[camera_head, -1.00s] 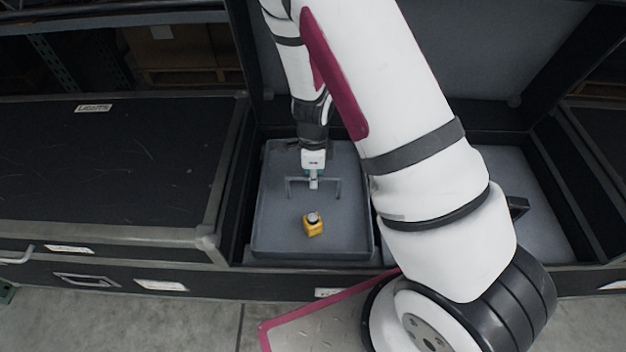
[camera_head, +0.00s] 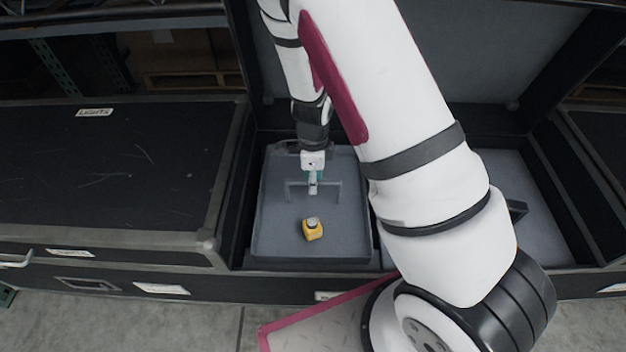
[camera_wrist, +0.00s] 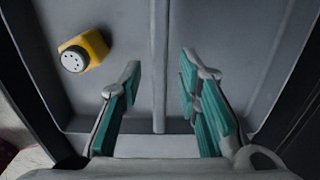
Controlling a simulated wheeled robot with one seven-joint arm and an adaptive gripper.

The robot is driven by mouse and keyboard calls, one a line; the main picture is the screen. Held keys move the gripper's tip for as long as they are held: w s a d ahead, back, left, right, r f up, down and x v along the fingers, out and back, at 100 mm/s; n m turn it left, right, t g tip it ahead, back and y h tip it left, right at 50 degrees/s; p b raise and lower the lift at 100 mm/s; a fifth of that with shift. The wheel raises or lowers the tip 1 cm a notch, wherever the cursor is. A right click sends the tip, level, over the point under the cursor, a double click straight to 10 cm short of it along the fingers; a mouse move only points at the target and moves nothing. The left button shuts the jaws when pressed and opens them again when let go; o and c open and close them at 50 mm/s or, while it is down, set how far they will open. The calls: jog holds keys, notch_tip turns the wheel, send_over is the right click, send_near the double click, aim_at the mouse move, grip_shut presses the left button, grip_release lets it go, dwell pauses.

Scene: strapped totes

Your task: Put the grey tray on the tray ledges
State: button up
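The grey tray (camera_head: 275,225) lies level in the left part of the open black case, with an upright handle (camera_head: 328,184) across its middle. It also shows in the wrist view (camera_wrist: 222,30). A yellow item with a grey round top (camera_head: 312,230) stands in the tray near its front; it is at the upper left of the wrist view (camera_wrist: 93,46). My gripper (camera_head: 313,190) is at the handle from above. In the wrist view its teal-padded fingers (camera_wrist: 160,72) are apart, with the handle bar (camera_wrist: 158,50) between them, seemingly untouched. I cannot pick out the tray ledges.
My arm hides much of the case's middle and right part. A grey surface (camera_head: 550,225) and a dark handle (camera_head: 517,209) show there. The raised lid (camera_head: 490,60) stands behind. A closed black case (camera_head: 100,170) is at the left.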

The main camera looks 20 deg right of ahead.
notch_tip(320, 180, up, 11)
jog(key=p, duration=0.4)
jog(key=s+a+r+n+y, duration=0.25)
jog(key=s+r+n, duration=0.3)
jog(key=r, duration=0.45)
jog(key=s+a+r+n+y, duration=0.1)
jog(key=s+a+r+n, duration=0.2)
jog(key=s+r+n, duration=0.5)
jog(key=s+d+r+n+h, duration=0.2)
jog(key=s+d+r+n, duration=0.1)
jog(key=s, duration=0.5)
jog(key=s+d+r+n+h, duration=0.1)
jog(key=s+d+r+n, duration=0.1)
jog(key=s+r+n, duration=0.4)
jog(key=s+r, duration=0.1)
jog(key=s, duration=0.2)
jog(key=shift+s+d+r+t+h, duration=0.25)
jog(key=shift+d+t+h, duration=0.05)
jog(key=shift+d+h, duration=0.1)
notch_tip(320, 180, up, 24)
jog(key=t+p, duration=0.3)
jog(key=p, duration=1.9)
jog(key=shift+f+t, duration=0.2)
jog(key=shift+t, duration=0.1)
jog(key=shift+w, duration=0.1)
